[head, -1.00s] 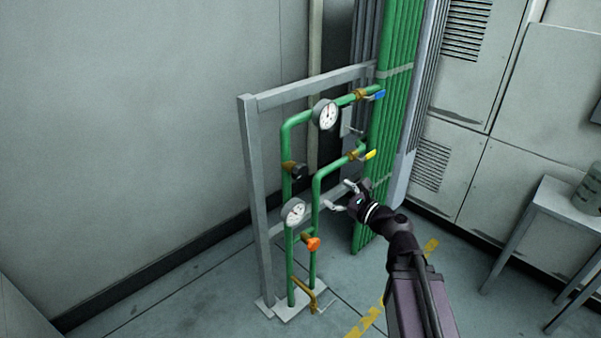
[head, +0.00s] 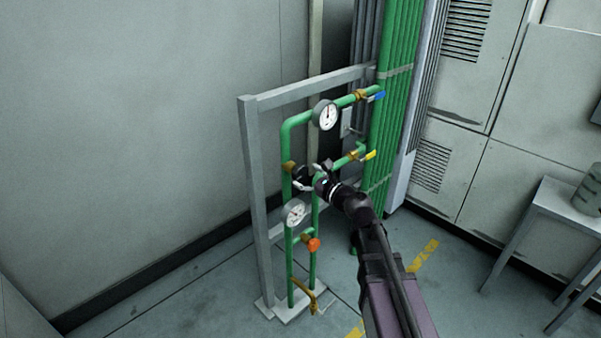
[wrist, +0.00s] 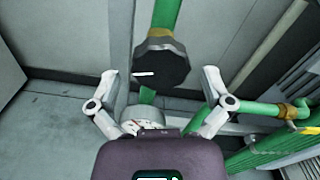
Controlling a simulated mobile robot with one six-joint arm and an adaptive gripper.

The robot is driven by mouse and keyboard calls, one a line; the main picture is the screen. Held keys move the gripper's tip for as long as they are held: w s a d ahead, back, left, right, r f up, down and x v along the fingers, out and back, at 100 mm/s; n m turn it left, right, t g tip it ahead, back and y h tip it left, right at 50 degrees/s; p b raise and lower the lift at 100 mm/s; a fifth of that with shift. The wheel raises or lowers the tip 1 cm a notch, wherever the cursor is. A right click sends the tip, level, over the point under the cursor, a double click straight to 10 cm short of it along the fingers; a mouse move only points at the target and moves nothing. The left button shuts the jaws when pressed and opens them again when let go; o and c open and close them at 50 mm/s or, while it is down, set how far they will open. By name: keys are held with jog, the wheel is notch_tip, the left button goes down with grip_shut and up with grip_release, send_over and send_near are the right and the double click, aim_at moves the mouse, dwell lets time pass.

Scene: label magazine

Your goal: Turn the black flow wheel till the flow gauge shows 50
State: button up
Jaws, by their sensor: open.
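The black flow wheel (head: 301,174) sits on the green pipework at mid height in the head view, partly hidden by my gripper. In the wrist view the black wheel (wrist: 163,66) faces me, with a white mark pointing left. My gripper (wrist: 160,76) is open, with one finger on each side of the wheel and gaps showing; it also shows in the head view (head: 314,175). Two round white gauges, an upper one (head: 326,115) and a lower one (head: 295,213), are on the pipes. I cannot tell which is the flow gauge, and their numbers are too small to read.
An orange wheel (head: 313,245) sits below the lower gauge. Blue (head: 379,96) and yellow (head: 369,155) lever handles are on the right-hand pipes. A grey frame (head: 250,190) surrounds the pipework. Open floor lies in front.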

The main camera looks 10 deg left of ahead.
jog(key=shift+x, duration=1.2)
jog(key=c, duration=1)
